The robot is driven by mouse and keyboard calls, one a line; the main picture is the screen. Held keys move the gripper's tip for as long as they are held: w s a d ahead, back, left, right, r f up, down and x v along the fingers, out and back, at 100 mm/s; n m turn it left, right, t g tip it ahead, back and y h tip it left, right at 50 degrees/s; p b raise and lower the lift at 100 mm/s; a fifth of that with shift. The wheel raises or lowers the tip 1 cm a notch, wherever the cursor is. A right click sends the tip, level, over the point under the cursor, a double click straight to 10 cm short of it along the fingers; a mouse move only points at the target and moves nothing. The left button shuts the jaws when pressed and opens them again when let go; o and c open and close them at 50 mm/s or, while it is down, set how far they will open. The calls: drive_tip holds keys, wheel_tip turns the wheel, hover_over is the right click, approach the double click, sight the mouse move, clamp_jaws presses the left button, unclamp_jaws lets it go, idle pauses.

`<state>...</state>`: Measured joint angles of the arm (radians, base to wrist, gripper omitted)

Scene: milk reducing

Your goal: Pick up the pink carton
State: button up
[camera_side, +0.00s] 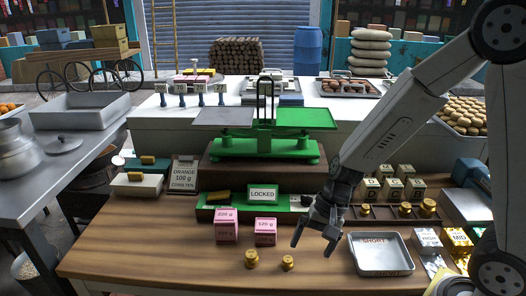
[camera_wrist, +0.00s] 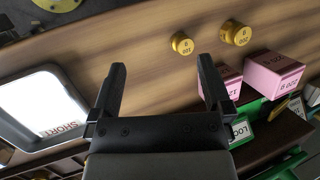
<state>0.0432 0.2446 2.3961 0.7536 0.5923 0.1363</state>
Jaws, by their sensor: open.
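Two pink cartons stand side by side on the wooden table in the side view. The left carton (camera_side: 227,231) is larger and its label seems to read 220 g. The right carton (camera_side: 265,232) is smaller and reads about 120 g. In the wrist view, the larger carton (camera_wrist: 272,76) shows at the right and the smaller one (camera_wrist: 233,84) is partly hidden behind a finger. My gripper (camera_side: 312,246) is open and empty, pointing down to the right of both cartons. The open fingers also show in the wrist view (camera_wrist: 161,66), with bare table between them.
Two brass weights (camera_side: 251,259) (camera_side: 288,263) stand in front of the cartons. A metal tray marked SHORT (camera_side: 381,270) lies right of my gripper. A green balance scale (camera_side: 265,148) and a LOCKED sign (camera_side: 263,194) stand behind. The front left table is clear.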

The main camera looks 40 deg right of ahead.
sight(233, 215)
drive_tip(key=w+a+m+y, duration=0.1)
drive_tip(key=w+m, duration=0.1)
drive_tip(key=w+a+m+t+y, duration=0.1)
drive_tip(key=w+m, duration=0.2)
drive_tip(key=w+a+m+t+y, duration=0.1)
drive_tip(key=w+a+m+y, duration=0.1)
drive_tip(key=m, duration=0.1)
drive_tip(key=shift+w, duration=0.15)
drive_tip(key=w+m+t, duration=0.2)
drive_tip(key=w+m+t+y, duration=0.1)
drive_tip(key=w+m, duration=0.2)
drive_tip(key=w+d+m+t, duration=0.1)
drive_tip(key=w+m+t, duration=0.1)
drive_tip(key=w, duration=0.1)
drive_tip(key=shift+w+r+m+t+y, duration=0.2)
drive_tip(key=shift+r+m+t+y, duration=0.1)
drive_tip(key=shift+m, duration=0.1)
drive_tip(key=shift+w+d+m+t, duration=0.2)
drive_tip(key=shift+w+m+t, duration=0.1)
drive_tip(key=shift+w+m, duration=0.15)
drive_tip(key=shift+x, duration=3.9)
drive_tip(key=shift+w+d, duration=0.1)
drive_tip(key=c, duration=1.3)
